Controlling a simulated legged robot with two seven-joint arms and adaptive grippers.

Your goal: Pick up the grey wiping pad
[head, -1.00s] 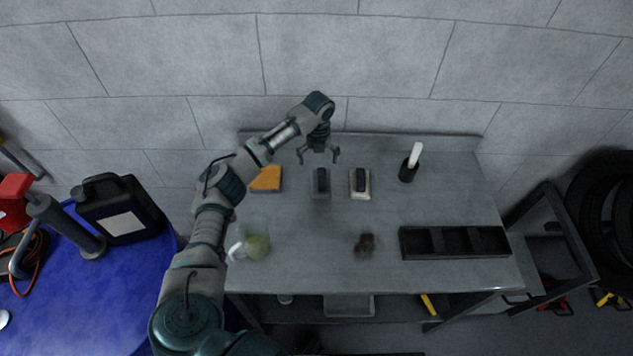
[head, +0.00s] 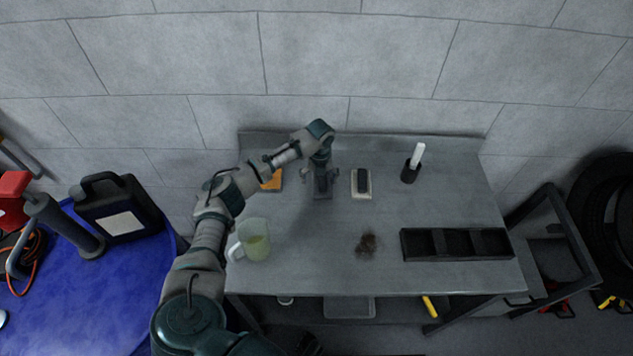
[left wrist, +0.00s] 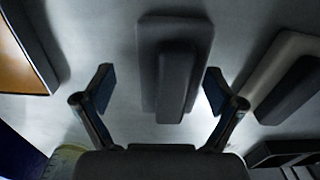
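The grey wiping pad (head: 322,193) lies on the grey bench, with a dark block-shaped grip on top. It also shows in the left wrist view (left wrist: 150,40), ahead of and between the fingers. My left gripper (head: 320,174) is above the pad, partly covering it in the head view. In the left wrist view my left gripper (left wrist: 158,92) is open and empty, with one finger on each side of the pad's dark handle (left wrist: 175,82). I cannot tell whether the fingers touch the pad. My right gripper is not in view.
A cream pad with a dark grip (head: 361,184) lies close to the right, an orange block (head: 272,180) to the left. A jug (head: 255,241), a brown clump (head: 367,243), a black cup with a white handle (head: 410,171) and a black compartment tray (head: 456,258) are also on the bench.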

